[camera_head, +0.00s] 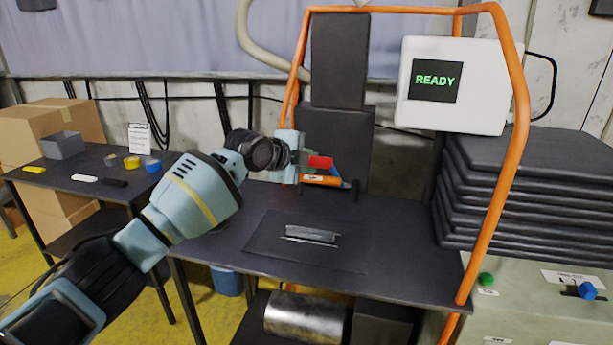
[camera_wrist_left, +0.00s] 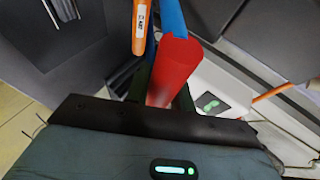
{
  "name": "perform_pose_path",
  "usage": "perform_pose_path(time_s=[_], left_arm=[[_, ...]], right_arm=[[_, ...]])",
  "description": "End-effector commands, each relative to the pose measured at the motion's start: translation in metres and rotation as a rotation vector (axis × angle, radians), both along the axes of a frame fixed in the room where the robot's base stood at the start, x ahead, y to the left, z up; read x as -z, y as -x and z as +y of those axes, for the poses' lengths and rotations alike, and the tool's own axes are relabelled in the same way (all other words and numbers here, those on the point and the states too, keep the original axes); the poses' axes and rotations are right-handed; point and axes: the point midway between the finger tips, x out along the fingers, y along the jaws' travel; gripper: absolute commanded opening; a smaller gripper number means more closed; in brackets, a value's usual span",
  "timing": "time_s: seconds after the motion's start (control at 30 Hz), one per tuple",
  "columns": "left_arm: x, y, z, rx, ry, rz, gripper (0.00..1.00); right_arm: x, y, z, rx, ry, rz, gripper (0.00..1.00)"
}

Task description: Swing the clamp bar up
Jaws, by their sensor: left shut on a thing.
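My left gripper (camera_head: 297,168) reaches in from the left over the back of the dark work table. It is shut on a red grip (camera_head: 320,162), which also shows between its fingers in the left wrist view (camera_wrist_left: 173,68). The red grip looks like part of the clamp bar. A blue piece (camera_wrist_left: 172,18) continues beyond it. An orange bar with a white label (camera_head: 322,181) lies just below the red grip in the head view and beside it in the wrist view (camera_wrist_left: 142,25). The bar's pivot is hidden. My right gripper is not in view.
A dark plate with a grey slotted piece (camera_head: 312,234) lies on the table (camera_head: 230,250). An orange tube frame (camera_head: 510,120) arches over it. A white box with a READY screen (camera_head: 435,80) hangs at right. Stacked dark sheets (camera_head: 540,190) stand on the right.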

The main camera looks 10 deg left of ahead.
Motion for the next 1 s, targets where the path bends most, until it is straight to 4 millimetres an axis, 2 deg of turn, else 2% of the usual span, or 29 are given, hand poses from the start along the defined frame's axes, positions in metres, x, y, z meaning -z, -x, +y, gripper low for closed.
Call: perform_pose_path(time_s=[0.3, 0.77, 0.8, 0.93, 1.0], left_arm=[[-0.013, -0.007, -0.001, 0.0, 0.001, -0.002, 0.0], [-0.015, -0.008, -0.001, 0.0, 0.0, -0.002, 0.0], [-0.015, -0.008, -0.001, 0.0, 0.0, -0.002, 0.29], [-0.015, -0.008, 0.0, 0.0, 0.0, -0.002, 0.45], [-0.015, -0.008, 0.0, 0.0, 0.0, -0.002, 0.45]], right_arm=[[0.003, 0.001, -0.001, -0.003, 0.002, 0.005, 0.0], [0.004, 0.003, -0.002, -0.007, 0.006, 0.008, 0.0], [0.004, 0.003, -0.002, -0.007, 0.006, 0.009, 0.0], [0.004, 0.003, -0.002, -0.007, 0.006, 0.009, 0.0], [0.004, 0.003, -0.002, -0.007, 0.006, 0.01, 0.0]])
